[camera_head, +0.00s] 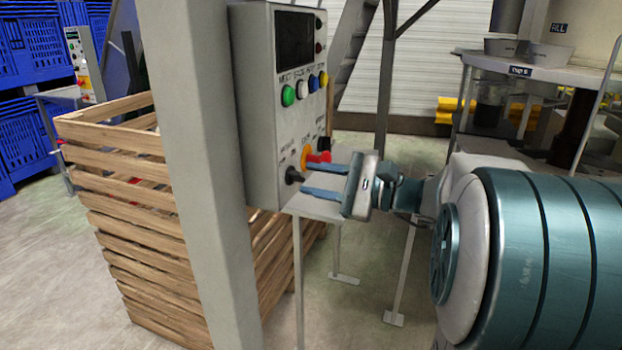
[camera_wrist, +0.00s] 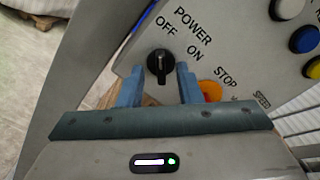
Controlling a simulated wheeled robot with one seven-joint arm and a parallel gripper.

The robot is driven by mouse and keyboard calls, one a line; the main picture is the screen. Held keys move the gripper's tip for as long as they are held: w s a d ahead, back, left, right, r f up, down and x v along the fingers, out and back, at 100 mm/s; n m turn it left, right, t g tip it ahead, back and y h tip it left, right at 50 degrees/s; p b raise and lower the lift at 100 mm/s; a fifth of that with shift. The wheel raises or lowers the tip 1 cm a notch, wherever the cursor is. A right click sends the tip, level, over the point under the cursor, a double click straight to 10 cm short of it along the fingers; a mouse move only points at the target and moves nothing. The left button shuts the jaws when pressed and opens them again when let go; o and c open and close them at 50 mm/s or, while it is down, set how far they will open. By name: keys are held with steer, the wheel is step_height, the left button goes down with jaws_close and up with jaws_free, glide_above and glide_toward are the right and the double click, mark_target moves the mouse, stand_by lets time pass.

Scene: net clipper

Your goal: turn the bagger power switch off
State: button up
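The black power switch (camera_head: 293,176) is a small knob at the lower left of the grey control box's front panel (camera_head: 262,120). In the wrist view the power switch (camera_wrist: 159,66) sits below the words POWER, OFF and ON. Its ridge lies nearly upright in that picture, its upper end toward OFF. My gripper (camera_head: 305,180) is open, its two blue fingers pointing at the panel. In the wrist view my gripper (camera_wrist: 158,85) has a finger on each side of the knob, with gaps showing. I cannot tell how far the tips are from the panel.
A red and yellow stop button (camera_head: 315,158) sits just right of the switch, close to one finger. Coloured buttons (camera_head: 303,88) are above. A grey post (camera_head: 205,150) stands left of the box, with a wooden slatted crate (camera_head: 150,230) behind it.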

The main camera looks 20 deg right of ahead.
steer(key=v, duration=1.2)
steer(key=shift+s, duration=0.1)
steer(key=s+a+f+n+g+h+p, duration=0.2)
steer(key=s+a+n+g+p, duration=0.15)
steer(key=a, duration=0.25)
steer(key=s+a+f+n+g+h+p, duration=0.1)
steer(key=s+a+n+g+h+p, duration=0.1)
steer(key=a+g+p, duration=0.3)
steer(key=s+n+h+p, duration=0.6)
steer(key=n+h+p, duration=0.1)
steer(key=n+h, duration=0.3)
steer(key=shift+a+f+t+h, duration=0.25)
steer(key=shift+f+t+h, duration=0.1)
steer(key=shift+f, duration=0.1)
steer(key=shift+d, duration=0.1)
